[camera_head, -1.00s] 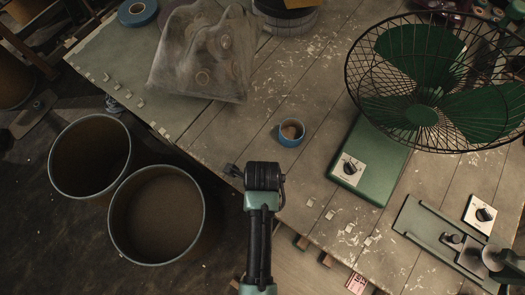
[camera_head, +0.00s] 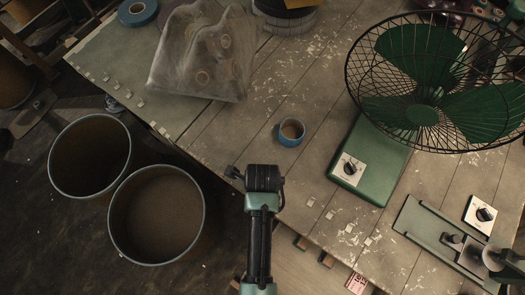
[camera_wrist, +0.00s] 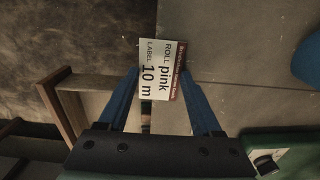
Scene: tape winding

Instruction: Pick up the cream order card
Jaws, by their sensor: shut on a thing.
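The order card (camera_wrist: 155,78) is cream-white with a dark red band along its right edge. It reads "ROLL pink" and "LABEL 10 m", and its text runs sideways in the wrist view. My gripper (camera_wrist: 161,72) has its two blue fingers on either side of the card, shut on it near the fingertips. In the head view my wrist shows at the table's front edge. The card and fingertips are hidden there below the wrist.
A blue tape roll (camera_head: 291,132) lies on the worn table (camera_head: 250,130). A green-bladed fan (camera_head: 425,95) stands right, with a green dial box (camera_head: 375,185). A translucent bag (camera_head: 205,60) lies at the back left. Two round bins (camera_head: 157,215) stand on the floor at left.

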